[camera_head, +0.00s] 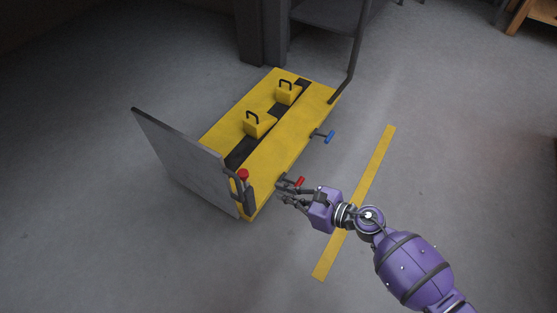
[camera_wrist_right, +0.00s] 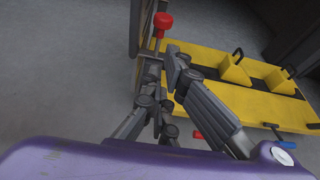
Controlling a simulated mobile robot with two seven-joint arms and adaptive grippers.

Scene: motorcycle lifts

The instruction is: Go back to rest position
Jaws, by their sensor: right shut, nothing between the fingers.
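My right gripper (camera_head: 284,190) is shut and empty at the near side of the yellow lift (camera_head: 284,134). Its purple arm comes in from the lower right. A red-tipped pedal (camera_head: 299,181) shows right beside the fingers in the head view; I cannot tell whether they touch. A blue-tipped pedal (camera_head: 329,137) sticks out farther along the same side. In the right wrist view the dark fingers (camera_wrist_right: 160,95) reach up near a red-topped knob (camera_wrist_right: 163,21) on the lift's end. The left gripper is not in view.
Two yellow blocks with black handles (camera_head: 259,124) sit on the lift. A grey plate (camera_head: 185,160) stands tilted at its left end. A yellow floor stripe (camera_head: 379,158) runs to the right. A dark table (camera_head: 325,14) stands behind. Open floor lies to the right and front.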

